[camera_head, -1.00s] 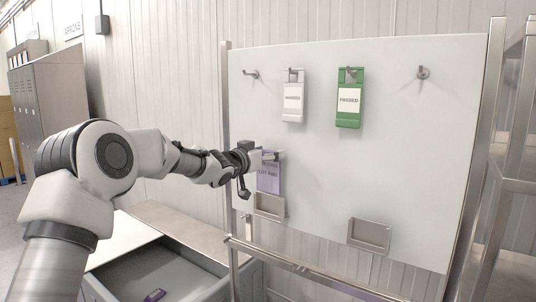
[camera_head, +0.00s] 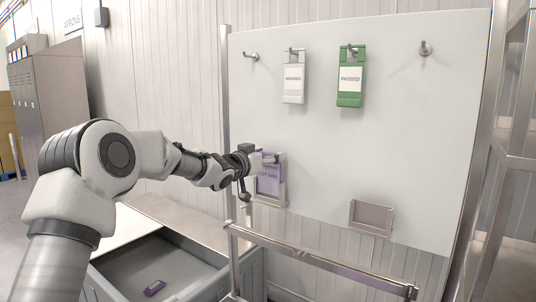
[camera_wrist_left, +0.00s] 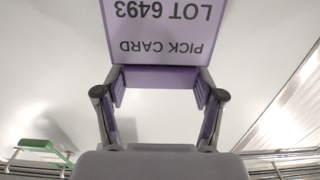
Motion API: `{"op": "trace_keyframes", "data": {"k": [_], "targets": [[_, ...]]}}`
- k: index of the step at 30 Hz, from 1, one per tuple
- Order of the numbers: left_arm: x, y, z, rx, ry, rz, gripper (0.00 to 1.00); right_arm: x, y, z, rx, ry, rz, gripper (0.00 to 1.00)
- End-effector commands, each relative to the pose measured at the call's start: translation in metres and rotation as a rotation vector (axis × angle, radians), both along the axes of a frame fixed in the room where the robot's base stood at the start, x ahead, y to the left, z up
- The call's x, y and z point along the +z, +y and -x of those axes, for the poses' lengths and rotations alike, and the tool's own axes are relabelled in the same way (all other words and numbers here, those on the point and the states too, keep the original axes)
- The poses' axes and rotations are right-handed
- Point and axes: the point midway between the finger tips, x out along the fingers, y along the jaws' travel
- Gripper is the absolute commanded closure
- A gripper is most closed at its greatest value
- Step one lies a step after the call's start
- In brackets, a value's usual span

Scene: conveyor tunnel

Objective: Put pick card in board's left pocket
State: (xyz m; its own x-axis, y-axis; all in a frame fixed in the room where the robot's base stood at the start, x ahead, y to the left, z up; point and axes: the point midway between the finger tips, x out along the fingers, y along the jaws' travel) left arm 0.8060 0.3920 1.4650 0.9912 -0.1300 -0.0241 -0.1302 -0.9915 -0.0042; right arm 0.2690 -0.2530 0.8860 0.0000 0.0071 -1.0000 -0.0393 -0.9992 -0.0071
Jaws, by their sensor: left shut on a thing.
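The purple pick card (camera_head: 269,180) is upright at the lower left of the board, its lower part within the left pocket (camera_head: 270,202), a metal holder. Whether the card touches the pocket's bottom is hard to tell. My right gripper is not in view.
The white board (camera_head: 400,140) carries a white tag (camera_head: 293,83) and a green PASSED tag (camera_head: 350,80) on hooks, with bare hooks beside them. The right pocket (camera_head: 372,217) is empty. A grey bin (camera_head: 195,285) below holds a small purple object (camera_head: 154,288). A metal rack stands at right.

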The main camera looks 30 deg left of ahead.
Motion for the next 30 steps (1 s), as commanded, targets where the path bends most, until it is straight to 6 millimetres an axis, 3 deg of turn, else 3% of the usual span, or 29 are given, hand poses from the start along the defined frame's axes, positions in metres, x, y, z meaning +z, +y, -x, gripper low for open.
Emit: {"op": "trace_keyframes", "data": {"k": [9,14,15,17,18,30], "targets": [[-0.025,0.0,0.0,0.0,0.001,0.001,0.98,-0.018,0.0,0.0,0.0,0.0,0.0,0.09],[-0.024,0.0,0.0,0.0,0.001,0.0,0.98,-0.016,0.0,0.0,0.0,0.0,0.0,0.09],[-0.024,0.0,0.0,0.0,0.001,0.0,0.28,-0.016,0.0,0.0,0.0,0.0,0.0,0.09],[-0.024,0.0,0.0,0.0,0.001,0.0,0.07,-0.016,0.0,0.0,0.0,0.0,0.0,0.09],[-0.024,0.0,0.0,0.0,0.001,0.0,0.02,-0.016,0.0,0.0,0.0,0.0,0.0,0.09],[-0.022,0.002,0.005,0.001,-0.001,0.002,0.02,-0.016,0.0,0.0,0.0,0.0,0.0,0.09]]}}
